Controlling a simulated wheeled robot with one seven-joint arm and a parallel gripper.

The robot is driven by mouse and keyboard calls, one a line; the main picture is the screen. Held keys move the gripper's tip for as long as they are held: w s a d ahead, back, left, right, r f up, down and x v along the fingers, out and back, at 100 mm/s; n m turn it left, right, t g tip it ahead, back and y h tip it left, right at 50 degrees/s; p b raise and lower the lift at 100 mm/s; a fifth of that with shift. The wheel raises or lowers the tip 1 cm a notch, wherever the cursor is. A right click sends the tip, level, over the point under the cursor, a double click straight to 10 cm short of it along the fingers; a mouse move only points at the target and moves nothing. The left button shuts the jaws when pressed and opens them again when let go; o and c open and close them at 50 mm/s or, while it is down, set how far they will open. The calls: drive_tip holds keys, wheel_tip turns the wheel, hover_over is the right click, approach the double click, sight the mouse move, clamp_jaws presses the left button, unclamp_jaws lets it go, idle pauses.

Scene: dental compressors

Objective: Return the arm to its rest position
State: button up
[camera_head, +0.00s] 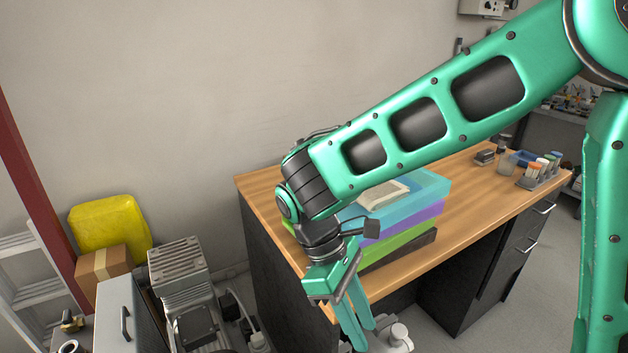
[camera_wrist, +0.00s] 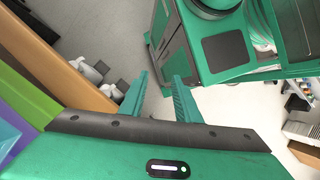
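My gripper (camera_head: 357,318) hangs from the teal arm in front of the near edge of the wooden desk, pointing down. In the wrist view its two teal fingers (camera_wrist: 160,98) stand apart with nothing between them. Pale floor shows in the gap. The arm reaches from the upper right of the head view across the desk, bent down at the wrist.
The wooden desk (camera_head: 468,226) holds a stack of coloured trays (camera_head: 431,188) close behind my gripper. A rack of small bottles (camera_head: 541,172) stands at its right end. A grey compressor (camera_head: 186,290), a cardboard box (camera_head: 103,265) and a yellow container (camera_head: 110,226) are at left.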

drive_tip(key=w+d+r+m+y, duration=0.1)
drive_tip(key=d+r+m, duration=0.15)
drive_tip(key=d, duration=0.45)
drive_tip(key=w+d+r+m, duration=0.1)
drive_tip(key=d+m, duration=0.3)
drive_tip(key=d, duration=0.3)
drive_tip(key=s+d+m+t+y, duration=0.1)
drive_tip(key=s+d+m, duration=0.2)
drive_tip(key=d, duration=0.3)
drive_tip(key=s+d+r+m+t+y, duration=0.1)
drive_tip(key=s+d+m, duration=0.3)
drive_tip(key=d+m, duration=0.2)
drive_tip(key=s+d+r+m+t+y, duration=0.1)
drive_tip(key=s+d+m, duration=0.2)
drive_tip(key=d, duration=0.4)
drive_tip(key=shift+s+d+r+m+y, duration=0.2)
drive_tip(key=shift+s+m+y, duration=0.15)
drive_tip(key=shift+m, duration=0.3)
